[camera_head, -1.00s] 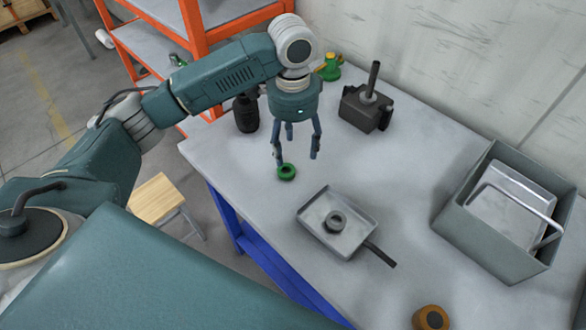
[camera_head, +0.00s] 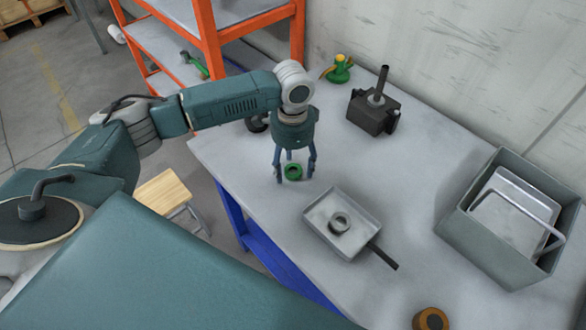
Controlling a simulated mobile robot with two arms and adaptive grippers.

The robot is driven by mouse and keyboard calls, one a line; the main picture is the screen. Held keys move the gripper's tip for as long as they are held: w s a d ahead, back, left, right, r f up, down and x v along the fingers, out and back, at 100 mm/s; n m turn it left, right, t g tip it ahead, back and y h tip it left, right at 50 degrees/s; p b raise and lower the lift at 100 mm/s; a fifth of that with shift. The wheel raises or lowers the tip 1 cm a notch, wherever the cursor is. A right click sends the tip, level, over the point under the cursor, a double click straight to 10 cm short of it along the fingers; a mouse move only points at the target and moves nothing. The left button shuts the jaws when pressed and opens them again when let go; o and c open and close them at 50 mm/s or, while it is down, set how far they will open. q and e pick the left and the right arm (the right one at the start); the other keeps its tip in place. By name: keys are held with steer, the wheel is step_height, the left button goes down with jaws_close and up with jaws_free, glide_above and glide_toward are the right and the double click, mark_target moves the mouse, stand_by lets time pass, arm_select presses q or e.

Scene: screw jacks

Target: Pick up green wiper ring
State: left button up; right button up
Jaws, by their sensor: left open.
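The green wiper ring (camera_head: 293,172) lies flat on the grey table near its left edge. My left gripper (camera_head: 294,177) points down over it, with its open fingers around the ring. I cannot tell whether any finger touches the ring. My right gripper is not in view.
A dark screw jack (camera_head: 372,112) and a green-yellow item (camera_head: 340,70) stand behind. A grey bin (camera_head: 490,238) is at right, an orange-brown ring (camera_head: 430,319) at front. An orange shelf (camera_head: 207,40) stands behind.

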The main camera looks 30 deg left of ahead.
arm_select(q)
steer(key=shift+f, duration=0.2)
steer(key=c, duration=1)
steer(key=shift+r, duration=0.1)
steer(key=shift+c, duration=0.2)
